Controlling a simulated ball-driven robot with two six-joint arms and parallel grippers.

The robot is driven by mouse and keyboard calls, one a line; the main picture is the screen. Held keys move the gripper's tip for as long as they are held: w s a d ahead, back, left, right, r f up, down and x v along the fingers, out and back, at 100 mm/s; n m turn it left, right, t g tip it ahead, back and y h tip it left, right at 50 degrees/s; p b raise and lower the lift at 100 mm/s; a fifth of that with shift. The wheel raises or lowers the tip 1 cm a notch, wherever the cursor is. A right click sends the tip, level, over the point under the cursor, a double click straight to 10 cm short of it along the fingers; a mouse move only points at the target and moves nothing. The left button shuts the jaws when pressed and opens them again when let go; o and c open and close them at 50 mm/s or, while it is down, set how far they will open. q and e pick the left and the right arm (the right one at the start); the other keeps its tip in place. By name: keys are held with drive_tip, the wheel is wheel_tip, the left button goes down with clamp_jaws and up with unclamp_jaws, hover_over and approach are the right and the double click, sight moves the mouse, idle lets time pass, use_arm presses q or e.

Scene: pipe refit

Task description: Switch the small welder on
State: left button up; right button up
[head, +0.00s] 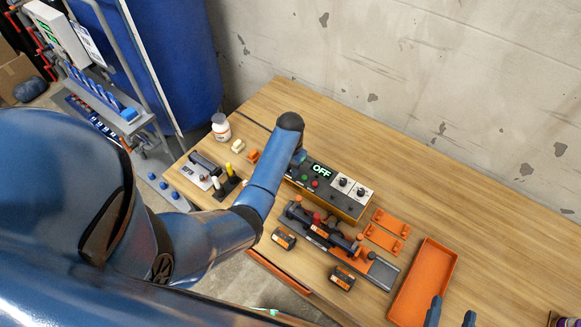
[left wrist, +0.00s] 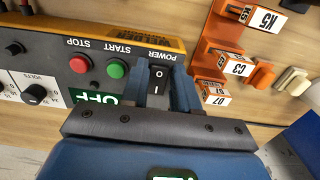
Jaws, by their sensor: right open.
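The small welder (head: 342,203) is an orange and black box on the bench, its display reading OFF in the head view. In the left wrist view the black POWER rocker switch (left wrist: 158,76), marked O and I, sits beside the green START button (left wrist: 117,68) and the red STOP button (left wrist: 80,64). My left gripper (left wrist: 165,88) is at the switch, its blue fingers near the rocker's two sides with a narrow gap between them; contact is unclear. In the head view my wrist hides its fingertips. My right gripper (head: 450,312) is open and empty at the bottom right.
An orange tray (head: 424,283) lies right of the welder. A dark rail with clamps (head: 335,240) lies in front of it, with orange holders (head: 385,235) beside. Labelled blocks (head: 342,278) stand near the front edge. A white bottle (head: 221,126) stands at the left.

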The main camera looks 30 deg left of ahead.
use_arm(q)
clamp_jaws()
drive_tip(key=shift+w, duration=0.1)
drive_tip(key=shift+w+g, duration=0.2)
drive_tip(key=shift+g, duration=0.5)
drive_tip(key=shift+w+g+b, duration=0.15)
drive_tip(key=shift+g+b, duration=0.45)
drive_tip(key=shift+b, duration=0.2)
drive_tip(key=shift+r+g, duration=0.2)
drive_tip(key=shift+g, duration=0.2)
drive_tip(key=shift+o, duration=2.2)
unclamp_jaws()
